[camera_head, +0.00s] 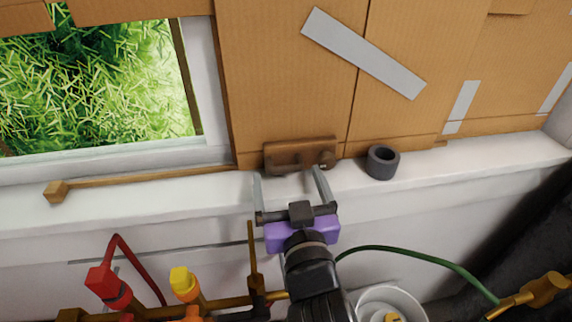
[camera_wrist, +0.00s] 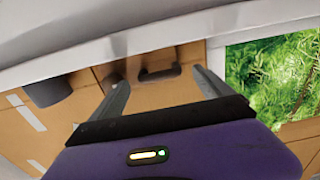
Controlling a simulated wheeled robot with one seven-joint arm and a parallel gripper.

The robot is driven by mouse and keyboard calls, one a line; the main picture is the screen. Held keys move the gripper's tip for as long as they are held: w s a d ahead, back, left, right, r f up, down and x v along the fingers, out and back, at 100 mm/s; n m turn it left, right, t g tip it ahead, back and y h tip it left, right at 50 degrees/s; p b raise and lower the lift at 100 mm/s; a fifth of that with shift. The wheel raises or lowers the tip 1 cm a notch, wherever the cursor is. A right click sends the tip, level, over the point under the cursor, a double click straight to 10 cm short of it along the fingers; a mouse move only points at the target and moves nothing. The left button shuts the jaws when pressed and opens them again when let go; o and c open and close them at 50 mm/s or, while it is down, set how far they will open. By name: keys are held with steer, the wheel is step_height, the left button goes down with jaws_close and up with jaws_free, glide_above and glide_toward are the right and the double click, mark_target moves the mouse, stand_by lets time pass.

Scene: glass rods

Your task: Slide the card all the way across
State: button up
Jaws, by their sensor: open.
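The brown cardboard card (camera_head: 290,70) stands upright against the window, to the right of an uncovered opening. A brown handle block (camera_head: 285,156) is fixed low on the card, just above the sill. The handle also shows in the wrist view (camera_wrist: 160,73), where the picture is turned over and the card (camera_wrist: 150,95) lies behind it. My gripper (camera_head: 287,172) is open and empty in front of the handle, with its fingers spread towards the handle's two ends. In the wrist view my gripper (camera_wrist: 158,75) has the handle between its fingertips' directions; I cannot tell whether they touch it.
Green grass (camera_head: 90,85) shows through the opening at left. A wooden stick (camera_head: 150,180) lies along the white sill (camera_head: 200,200). A dark tape roll (camera_head: 382,162) stands right of my gripper. Pipes with a red valve (camera_head: 105,283) and yellow valve (camera_head: 182,280) are below.

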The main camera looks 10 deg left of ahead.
mark_target(286, 172)
steer(key=shift+x, duration=1.75)
